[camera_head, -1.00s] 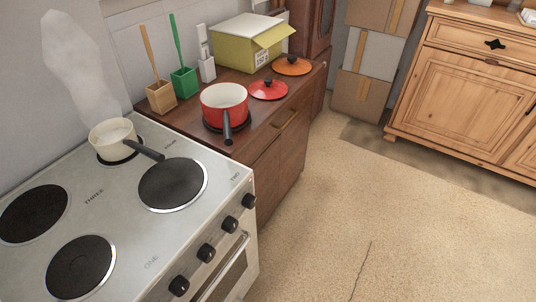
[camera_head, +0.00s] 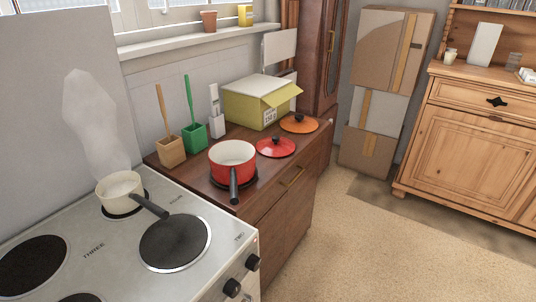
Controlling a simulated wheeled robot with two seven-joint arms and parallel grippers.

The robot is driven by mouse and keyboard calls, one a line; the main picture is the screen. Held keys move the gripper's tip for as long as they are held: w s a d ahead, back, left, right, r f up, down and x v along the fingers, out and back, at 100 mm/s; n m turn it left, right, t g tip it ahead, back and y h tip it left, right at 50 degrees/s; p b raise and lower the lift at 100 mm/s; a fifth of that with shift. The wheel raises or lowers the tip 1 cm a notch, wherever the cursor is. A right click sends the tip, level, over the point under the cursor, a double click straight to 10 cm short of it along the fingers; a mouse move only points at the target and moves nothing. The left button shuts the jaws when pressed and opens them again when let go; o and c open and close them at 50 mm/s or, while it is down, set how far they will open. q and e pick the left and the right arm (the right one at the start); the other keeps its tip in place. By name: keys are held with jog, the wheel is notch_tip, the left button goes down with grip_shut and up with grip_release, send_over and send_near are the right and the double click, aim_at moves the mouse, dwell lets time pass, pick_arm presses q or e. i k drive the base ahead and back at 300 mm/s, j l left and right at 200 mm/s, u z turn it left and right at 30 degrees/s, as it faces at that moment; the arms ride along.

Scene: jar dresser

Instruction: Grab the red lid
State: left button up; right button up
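The red lid (camera_head: 276,147) lies flat on the dark wooden counter (camera_head: 211,192), with its dark knob upward. It is just behind and to the right of the red pot (camera_head: 232,161), which is open, white inside, and has a dark handle toward the front. An orange lid (camera_head: 299,124) lies behind and to the right of the red lid. Neither of my grippers is in view.
A stove (camera_head: 185,262) with a cream steaming pan (camera_head: 120,191) stands at the left front. A yellow-green box (camera_head: 250,108), a green holder (camera_head: 194,138) and a wooden holder (camera_head: 171,153) line the counter's back. Open floor (camera_head: 370,250) lies right of the counter.

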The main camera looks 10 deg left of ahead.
aim_at(276, 146)
jog(key=i+l+u, duration=0.3)
jog(key=i+u, duration=0.2)
jog(key=i+l+u, duration=0.35)
jog(key=u, duration=0.15)
jog(key=i+l+u, duration=0.3)
jog(key=l+u, duration=0.15)
jog(key=l, duration=0.25)
jog(key=i+l+u, duration=0.2)
jog(key=l+u, duration=0.3)
jog(key=l, duration=0.15)
jog(key=l+u, duration=0.5)
jog(key=l, duration=0.2)
jog(key=l+u, duration=0.5)
jog(key=l, duration=0.25)
jog(key=k+l+u, duration=0.2)
jog(key=l+u, duration=0.3)
jog(key=l, duration=0.2)
